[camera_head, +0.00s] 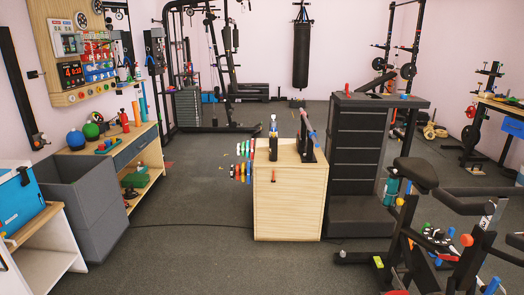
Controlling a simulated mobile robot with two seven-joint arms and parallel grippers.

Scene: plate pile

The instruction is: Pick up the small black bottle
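A small dark upright object (273,149), which looks like the small black bottle, stands at the left front of the top of a light wooden cabinet (288,205). A pale bottle (273,124) shows just above and behind it. A black upright object (305,140) with a bar leaning on it stands on the right of the same top. Details are too small to be sure of. Neither of my grippers is in view.
A dark drawer cabinet (358,150) stands right of the wooden cabinet. An exercise bike (420,175) fills the right foreground. A grey open bin (85,205) and a shelf bench (140,150) stand left. The grey floor (185,255) in front is clear except for a cable.

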